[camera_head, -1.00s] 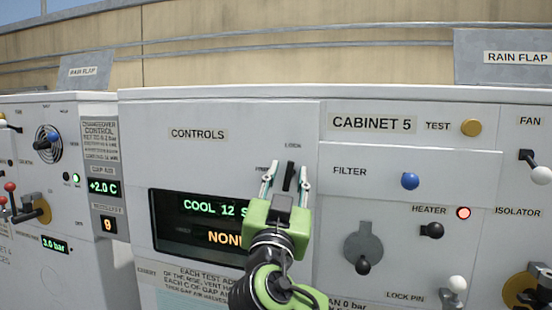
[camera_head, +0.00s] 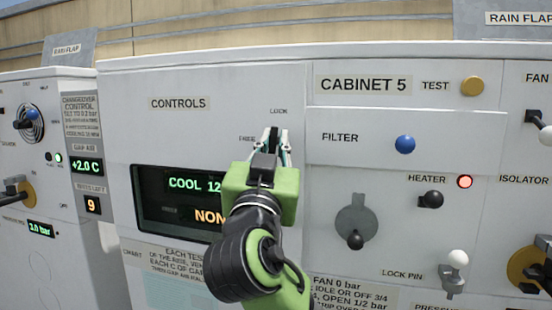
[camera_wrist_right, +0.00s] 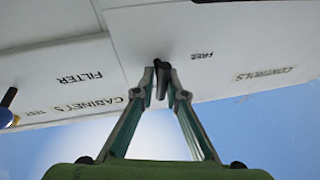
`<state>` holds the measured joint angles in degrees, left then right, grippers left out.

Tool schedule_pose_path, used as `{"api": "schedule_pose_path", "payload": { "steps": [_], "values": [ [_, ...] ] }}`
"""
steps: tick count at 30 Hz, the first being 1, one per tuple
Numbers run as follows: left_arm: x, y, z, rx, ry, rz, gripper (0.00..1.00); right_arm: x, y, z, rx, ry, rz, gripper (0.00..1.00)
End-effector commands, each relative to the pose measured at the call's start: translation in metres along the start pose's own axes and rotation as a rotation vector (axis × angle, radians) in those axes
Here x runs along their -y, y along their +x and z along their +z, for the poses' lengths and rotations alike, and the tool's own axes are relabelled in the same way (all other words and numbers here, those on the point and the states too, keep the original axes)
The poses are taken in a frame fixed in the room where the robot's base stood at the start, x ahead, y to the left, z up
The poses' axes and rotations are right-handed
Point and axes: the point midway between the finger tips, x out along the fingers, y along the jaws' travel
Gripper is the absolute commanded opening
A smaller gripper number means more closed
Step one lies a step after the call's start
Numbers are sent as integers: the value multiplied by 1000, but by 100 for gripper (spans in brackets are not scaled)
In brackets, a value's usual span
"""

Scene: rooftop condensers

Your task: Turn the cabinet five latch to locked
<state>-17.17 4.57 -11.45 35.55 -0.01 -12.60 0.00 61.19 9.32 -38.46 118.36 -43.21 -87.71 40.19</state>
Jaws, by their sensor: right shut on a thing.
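The cabinet five latch (camera_head: 274,138) is a small black handle on the white controls door, below the LOCK label (camera_head: 278,111) and right of the FREE label (camera_head: 247,138). It looks roughly upright, though the fingers partly cover it. My right gripper (camera_head: 272,145) is shut on it. In the right wrist view the latch (camera_wrist_right: 161,80) is pinched between the two fingertips of my right gripper (camera_wrist_right: 162,92). My left gripper is not in view.
The CABINET 5 panel (camera_head: 365,84) is right of the latch, with a blue filter knob (camera_head: 405,144), a black heater knob (camera_head: 432,199) and a grey rotary handle (camera_head: 356,220). A display window (camera_head: 150,215) lies left of my arm. The door around the latch is clear.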

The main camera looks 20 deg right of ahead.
Motion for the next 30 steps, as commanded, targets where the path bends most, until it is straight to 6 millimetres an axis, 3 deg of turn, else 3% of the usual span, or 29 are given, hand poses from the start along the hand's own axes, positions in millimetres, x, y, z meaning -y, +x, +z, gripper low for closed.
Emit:
{"api": "schedule_pose_path", "payload": {
  "steps": [1, 3, 19, 20, 21, 30],
  "values": [
    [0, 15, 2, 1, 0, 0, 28, -1, -4, 4, -5, -1, -8, 0],
    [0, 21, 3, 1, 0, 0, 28, -2, -3, 2, 1, -28, -16, 0],
    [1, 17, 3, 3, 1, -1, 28, -1, 0, -4, 11, -106, -44, 0],
    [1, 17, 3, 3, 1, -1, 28, -1, 0, -4, 11, -106, -44, 20],
    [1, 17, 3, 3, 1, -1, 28, -1, 0, -3, 12, -106, -44, 29],
    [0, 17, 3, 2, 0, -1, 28, -1, 0, -1, 16, -108, -42, 29]
  ]
}}
